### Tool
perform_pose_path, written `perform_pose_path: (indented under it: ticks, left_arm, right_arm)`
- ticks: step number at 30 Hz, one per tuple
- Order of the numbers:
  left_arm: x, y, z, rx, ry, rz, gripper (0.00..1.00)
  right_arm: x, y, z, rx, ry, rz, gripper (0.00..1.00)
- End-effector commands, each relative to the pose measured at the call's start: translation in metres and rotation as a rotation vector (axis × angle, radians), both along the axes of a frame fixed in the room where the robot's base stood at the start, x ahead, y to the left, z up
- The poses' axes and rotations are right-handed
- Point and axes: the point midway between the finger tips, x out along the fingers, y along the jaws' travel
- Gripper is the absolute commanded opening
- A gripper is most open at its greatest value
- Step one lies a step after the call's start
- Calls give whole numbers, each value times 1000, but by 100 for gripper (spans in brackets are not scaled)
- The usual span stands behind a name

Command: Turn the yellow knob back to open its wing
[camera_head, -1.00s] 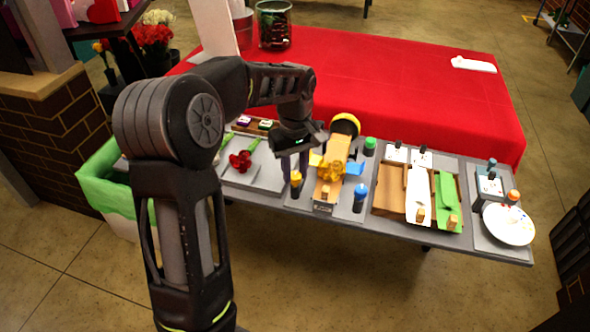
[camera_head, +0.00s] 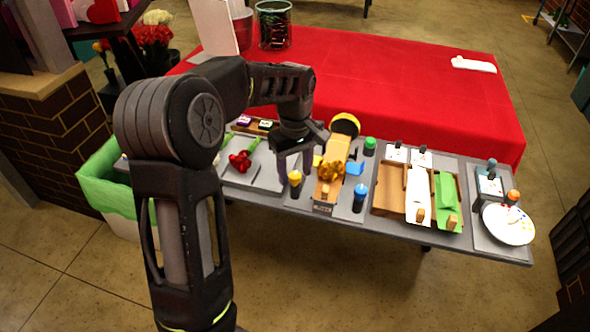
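The yellow knob (camera_head: 295,177) stands upright on a grey base left of the wooden cradle (camera_head: 327,190). A small yellow wing (camera_head: 318,161) shows at the cradle's left side and a blue wing (camera_head: 355,168) at its right side. A yellow flower bunch (camera_head: 330,171) lies in the cradle. The blue knob (camera_head: 360,193) stands to the right and the green knob (camera_head: 369,146) behind. My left gripper (camera_head: 294,168) points down at the yellow knob, fingers apart and empty. Its fingertips are close to the knob; contact cannot be told. My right gripper is not in view.
A grey board with a red flower (camera_head: 240,160) lies left of the knob. A wooden tray (camera_head: 392,188) with white and green pieces is to the right, then a paint plate (camera_head: 508,224). The red-covered table (camera_head: 420,90) behind is mostly clear.

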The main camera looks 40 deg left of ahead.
Motion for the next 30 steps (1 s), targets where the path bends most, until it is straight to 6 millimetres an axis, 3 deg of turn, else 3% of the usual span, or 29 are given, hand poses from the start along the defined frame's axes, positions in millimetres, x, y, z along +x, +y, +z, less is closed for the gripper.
perform_pose_path:
  ticks: [10, 24, 30]
  left_arm:
    - [0, 0, 6, 0, 0, -1, 50]
    - [0, 0, 72, 0, -1, -1, 50]
    - [0, 0, 78, 0, 1, -1, 50]
  right_arm:
    - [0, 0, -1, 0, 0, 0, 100]
    - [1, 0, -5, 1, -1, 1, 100]
    - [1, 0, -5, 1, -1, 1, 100]
